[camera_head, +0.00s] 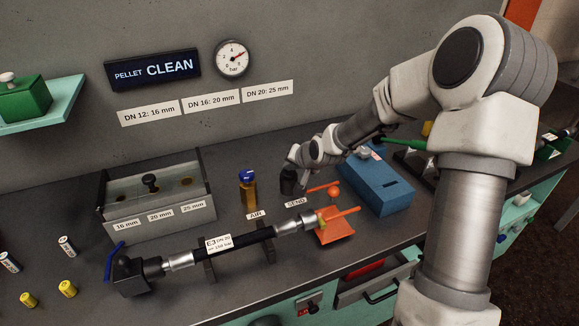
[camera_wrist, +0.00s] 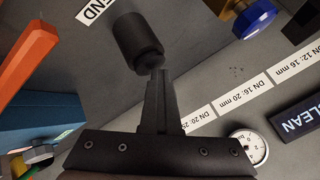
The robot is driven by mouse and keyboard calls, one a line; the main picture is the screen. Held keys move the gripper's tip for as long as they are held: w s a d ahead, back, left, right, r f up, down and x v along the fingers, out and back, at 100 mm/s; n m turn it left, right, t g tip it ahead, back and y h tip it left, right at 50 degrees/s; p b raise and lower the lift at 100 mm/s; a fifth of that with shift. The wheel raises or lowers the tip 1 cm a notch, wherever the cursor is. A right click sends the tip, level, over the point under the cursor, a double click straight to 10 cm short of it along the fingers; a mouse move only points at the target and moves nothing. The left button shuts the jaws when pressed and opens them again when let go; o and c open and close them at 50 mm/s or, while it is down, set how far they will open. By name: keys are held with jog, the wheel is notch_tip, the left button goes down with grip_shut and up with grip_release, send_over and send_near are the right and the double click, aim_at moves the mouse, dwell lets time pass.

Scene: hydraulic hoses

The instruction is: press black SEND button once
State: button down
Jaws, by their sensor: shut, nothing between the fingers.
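The black SEND button (camera_head: 288,182) is a dark upright cylinder behind the white SEND label (camera_head: 296,203) on the bench. In the wrist view it is the black cylinder (camera_wrist: 135,38) at the top middle, beside the partly cropped label (camera_wrist: 97,8). My gripper (camera_wrist: 157,72) is shut and empty, with its fingertips right at the near end of the cylinder. I cannot tell whether they touch it or whether the button is pressed down. In the head view my wrist comes in from the upper right, and the fingers are hard to make out.
A blue-capped amber post (camera_head: 247,188) stands left of the button by the AIR label (camera_head: 254,214). A blue box (camera_head: 378,190) stands to the right. The grey wall is behind.

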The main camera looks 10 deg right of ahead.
aim_at(289, 174)
jog(key=shift+s+f, duration=0.3)
jog(key=r+p, duration=0.2)
jog(key=r, duration=0.1)
jog(key=r+p, duration=0.3)
jog(key=shift+w+r, duration=0.2)
jog(key=shift+r, duration=0.1)
jog(key=shift+a, duration=0.1)
dwell(0.4)
